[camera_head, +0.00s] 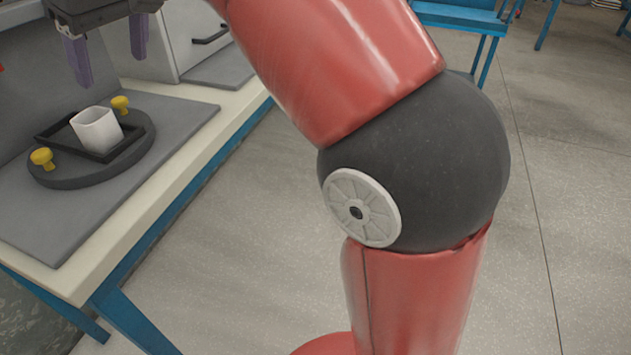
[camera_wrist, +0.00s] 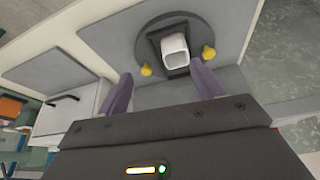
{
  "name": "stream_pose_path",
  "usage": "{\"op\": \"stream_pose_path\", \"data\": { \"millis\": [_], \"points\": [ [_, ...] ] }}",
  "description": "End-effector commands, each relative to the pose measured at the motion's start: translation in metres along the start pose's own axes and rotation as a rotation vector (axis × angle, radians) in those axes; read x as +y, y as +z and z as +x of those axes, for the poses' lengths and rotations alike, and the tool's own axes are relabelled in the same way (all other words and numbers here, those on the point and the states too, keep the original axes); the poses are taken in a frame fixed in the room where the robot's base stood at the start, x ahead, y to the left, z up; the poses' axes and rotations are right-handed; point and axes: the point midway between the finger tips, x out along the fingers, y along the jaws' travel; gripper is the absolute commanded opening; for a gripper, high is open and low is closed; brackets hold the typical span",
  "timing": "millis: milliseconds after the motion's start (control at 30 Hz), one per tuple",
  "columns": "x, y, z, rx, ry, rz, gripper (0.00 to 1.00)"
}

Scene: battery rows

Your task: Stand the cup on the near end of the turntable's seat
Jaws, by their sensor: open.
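The white cup (camera_head: 97,130) stands in the black square-framed seat (camera_head: 122,150) on the dark round turntable (camera_head: 80,178). It looks slightly tilted in the head view; I cannot tell which end of the seat is the near one. Two yellow knobs sit on the turntable, one (camera_head: 42,158) at the left and one (camera_head: 120,104) behind the cup. My gripper (camera_head: 108,60) is open and empty, above the turntable and apart from the cup. In the wrist view the cup (camera_wrist: 175,52) shows beyond and between the two purple fingers (camera_wrist: 162,88).
The turntable stands on a grey mat (camera_head: 185,112) on a pale bench with blue legs (camera_head: 130,315). A white cabinet (camera_head: 165,45) with a dark handle stands at the back. A blue bench (camera_head: 460,17) is farther off. The floor at the right is open.

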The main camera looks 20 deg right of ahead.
Motion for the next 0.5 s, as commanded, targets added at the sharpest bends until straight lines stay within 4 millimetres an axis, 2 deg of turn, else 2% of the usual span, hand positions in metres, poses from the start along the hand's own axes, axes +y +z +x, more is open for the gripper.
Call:
{"op": "stream_pose_path", "data": {
  "millis": [33, 100, 233, 367, 400, 500],
  "points": [
    [0.011, 0.022, -0.002, 0.003, 0.026, 0.054, 0.66],
    [0.026, 0.054, 0.002, 0.012, 0.063, 0.132, 0.66],
    [0.047, 0.122, 0.017, 0.03, 0.134, 0.279, 0.66],
    [0.057, 0.198, 0.042, 0.047, 0.201, 0.423, 0.66],
    [0.058, 0.221, 0.051, 0.054, 0.222, 0.463, 0.66],
    [0.056, 0.274, 0.075, 0.067, 0.265, 0.555, 0.66]
  ]
}}
